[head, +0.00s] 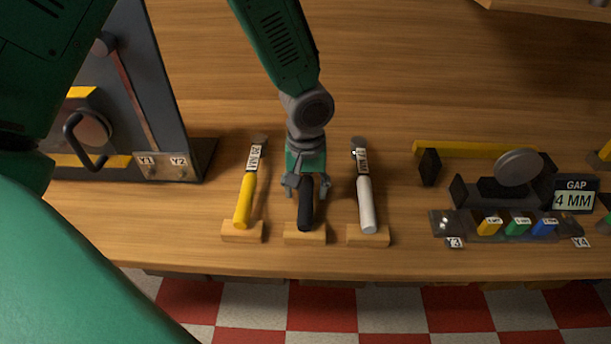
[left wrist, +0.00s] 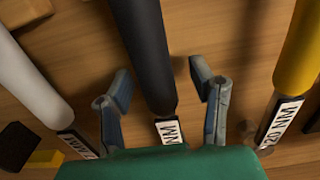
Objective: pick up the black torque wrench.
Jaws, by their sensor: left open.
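The black torque wrench (head: 305,208) lies on the wooden bench between a yellow wrench (head: 244,203) and a white wrench (head: 366,203), its handle end on a small wooden block (head: 305,237). My left gripper (head: 306,184) is above its handle with the fingers apart on either side. In the left wrist view the black handle (left wrist: 146,50) runs between the two open fingers (left wrist: 160,95), with a visible gap on each side. Its label (left wrist: 168,131) is partly hidden by the gripper's green body. My right gripper is not in view.
A dark panel (head: 140,90) with a handle stands at the left. At the right are a fixture with a round disc (head: 519,167), colored blocks (head: 517,225) and a gap display (head: 575,194). The bench's front edge is just below the wrench blocks.

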